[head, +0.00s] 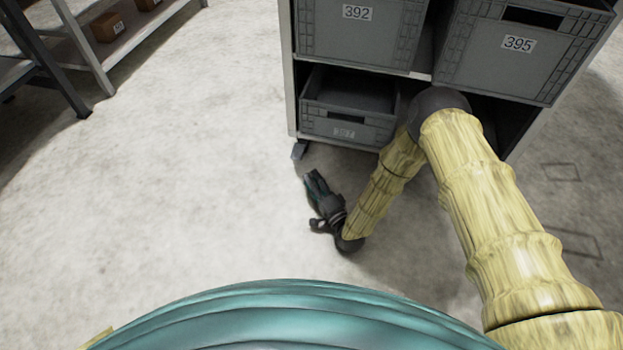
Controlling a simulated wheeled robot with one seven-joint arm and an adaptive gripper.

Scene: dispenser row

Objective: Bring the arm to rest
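My gripper (314,185) is at the end of my yellow arm (465,190), which reaches forward from the lower right, bends at a dark elbow in front of the shelf, and comes back down and left. I see nothing held. The fingers are small and dark, so I cannot tell whether they are open or shut.
A shelf unit holds grey bins marked 392 (358,38) and 395 (535,68), with a lower bin (347,131) beneath. My elbow overlaps the shelf front. A rack (110,50) with brown boxes (107,27) stands at upper left. The floor (190,180) between is clear.

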